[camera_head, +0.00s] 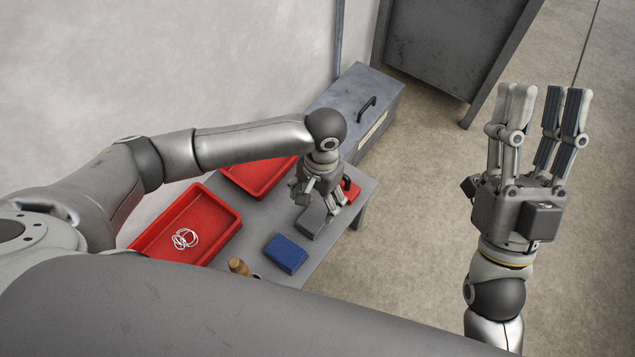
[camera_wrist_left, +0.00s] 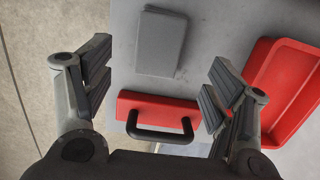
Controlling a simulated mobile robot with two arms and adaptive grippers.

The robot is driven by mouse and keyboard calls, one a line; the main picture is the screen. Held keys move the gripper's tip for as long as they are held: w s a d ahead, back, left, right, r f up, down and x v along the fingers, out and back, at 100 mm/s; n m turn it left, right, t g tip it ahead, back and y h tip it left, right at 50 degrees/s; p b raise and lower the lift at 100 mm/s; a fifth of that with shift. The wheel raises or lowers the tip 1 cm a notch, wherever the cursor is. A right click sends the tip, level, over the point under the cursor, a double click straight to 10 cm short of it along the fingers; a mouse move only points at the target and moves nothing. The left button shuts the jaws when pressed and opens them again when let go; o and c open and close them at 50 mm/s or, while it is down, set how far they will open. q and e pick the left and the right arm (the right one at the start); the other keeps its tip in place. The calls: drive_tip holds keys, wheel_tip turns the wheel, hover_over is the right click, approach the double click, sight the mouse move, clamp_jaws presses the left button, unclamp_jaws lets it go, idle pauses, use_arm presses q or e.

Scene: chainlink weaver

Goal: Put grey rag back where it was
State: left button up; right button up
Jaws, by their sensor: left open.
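The grey rag (camera_head: 313,222) is a flat folded rectangle lying on the grey table, below my left gripper (camera_head: 322,204), which partly covers it in the head view. In the left wrist view the grey rag (camera_wrist_left: 161,43) lies just beyond and between the spread fingers of my left gripper (camera_wrist_left: 158,84). That gripper is open, with nothing between its fingers. My right gripper (camera_head: 541,102) is raised over the floor at the right, fingers pointing up, apart and empty.
A red block with a black handle (camera_wrist_left: 158,106) sits beside the grey rag. A blue folded cloth (camera_head: 286,254) and a wooden handle (camera_head: 239,267) lie nearer. Red trays (camera_head: 148,243) line the wall side; one holds white cord (camera_head: 185,238). A grey toolbox (camera_head: 372,85) stands behind.

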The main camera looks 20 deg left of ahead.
use_arm(q)
drive_tip(key=w+d+r+m+t+h+p, duration=0.1)
drive_tip(key=w+d+r+t+h+p, duration=0.15)
drive_tip(key=d+r+t+h, duration=0.85)
drive_tip(key=w+r+n+t, duration=0.1)
drive_tip(key=w+r+t, duration=0.25)
drive_tip(key=r, duration=0.95)
drive_tip(key=s+a+r+t+y, duration=0.2)
drive_tip(key=a+r+t, duration=0.2)
drive_tip(key=a, duration=0.2)
drive_tip(key=s+a+r+n+t+y, duration=0.1)
drive_tip(key=s+a+r+t+y, duration=0.1)
drive_tip(key=a+r+t+y, duration=0.1)
drive_tip(key=a+r+t, duration=0.1)
drive_tip(key=a+r, duration=0.1)
drive_tip(key=a, duration=0.1)
drive_tip(key=shift+a+r+b, duration=0.25)
drive_tip(key=shift+a+b, duration=0.05)
drive_tip(key=shift+a, duration=0.1)
use_arm(e)
drive_tip(key=w+f+g+h, duration=0.2)
drive_tip(key=w+f+g, duration=0.3)
drive_tip(key=f, duration=0.2)
drive_tip(key=shift+w+a+f+g, duration=0.2)
drive_tip(key=shift+w+f+g, duration=0.05)
drive_tip(key=shift+w+g, duration=0.05)
